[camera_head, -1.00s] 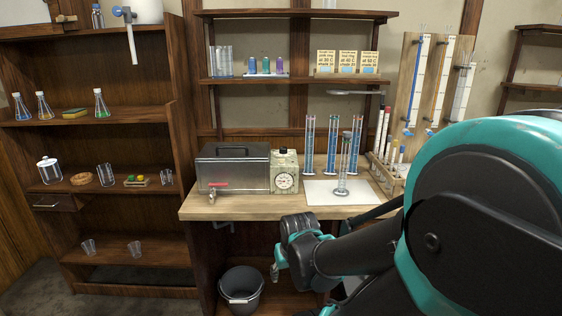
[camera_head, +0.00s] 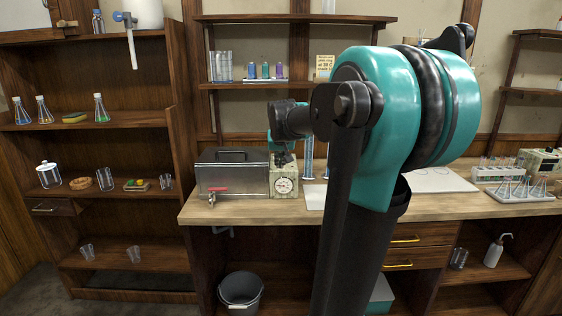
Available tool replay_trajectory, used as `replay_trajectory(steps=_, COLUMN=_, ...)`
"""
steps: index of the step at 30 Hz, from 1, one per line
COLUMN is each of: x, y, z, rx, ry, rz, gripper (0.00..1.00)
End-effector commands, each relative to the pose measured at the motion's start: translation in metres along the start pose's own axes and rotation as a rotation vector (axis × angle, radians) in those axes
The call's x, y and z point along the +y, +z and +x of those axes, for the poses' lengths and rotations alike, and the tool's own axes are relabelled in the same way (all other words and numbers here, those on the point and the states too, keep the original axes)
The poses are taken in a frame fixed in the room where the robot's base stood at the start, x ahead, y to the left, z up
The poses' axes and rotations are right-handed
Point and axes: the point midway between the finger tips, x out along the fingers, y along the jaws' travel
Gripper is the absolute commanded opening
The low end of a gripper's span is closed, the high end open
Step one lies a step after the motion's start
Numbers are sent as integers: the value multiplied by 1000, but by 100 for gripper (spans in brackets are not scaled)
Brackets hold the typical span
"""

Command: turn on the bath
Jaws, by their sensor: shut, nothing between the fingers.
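The bath is a grey metal box (camera_head: 232,178) with a dark lid and handle, standing on the wooden bench. A red-handled tap (camera_head: 217,190) sticks out low on its front. A pale control unit with a round white dial (camera_head: 283,185) stands against its right side. My gripper (camera_head: 284,160) is small and dark in the picture, pointing down at the top of the control unit. It is shut and empty. It covers part of the unit's top, and I cannot tell whether it touches it.
Glass cylinders with blue liquid (camera_head: 308,158) stand just right of the unit, partly hidden by my arm. Shelves with bottles (camera_head: 265,70) hang above. A bucket (camera_head: 241,290) sits on the floor below. A rack of tubes (camera_head: 497,173) stands at the right.

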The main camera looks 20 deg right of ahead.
Motion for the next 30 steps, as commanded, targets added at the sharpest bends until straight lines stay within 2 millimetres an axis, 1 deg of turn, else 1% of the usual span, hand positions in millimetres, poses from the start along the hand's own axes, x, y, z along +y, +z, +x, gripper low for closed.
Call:
replay_trajectory(steps=1, x=2, y=-24, z=-6, rx=14, ry=5, rz=11, gripper=0)
replay_trajectory(steps=3, x=4, y=-49, z=-12, rx=32, ry=12, rz=23, gripper=0)
replay_trajectory(steps=6, x=8, y=-76, z=-20, rx=52, ry=19, rz=38, gripper=0)
replay_trajectory(steps=9, x=10, y=-91, z=-25, rx=63, ry=24, rz=45, gripper=0)
replay_trajectory(steps=13, x=10, y=-97, z=-27, rx=68, ry=25, rz=48, gripper=0)
replay_trajectory(steps=23, x=10, y=-97, z=-25, rx=68, ry=25, rz=48, gripper=0)
replay_trajectory(steps=26, x=10, y=-97, z=-18, rx=68, ry=25, rz=48, gripper=0)
replay_trajectory(steps=30, x=11, y=-99, z=2, rx=68, ry=25, rz=49, gripper=0)
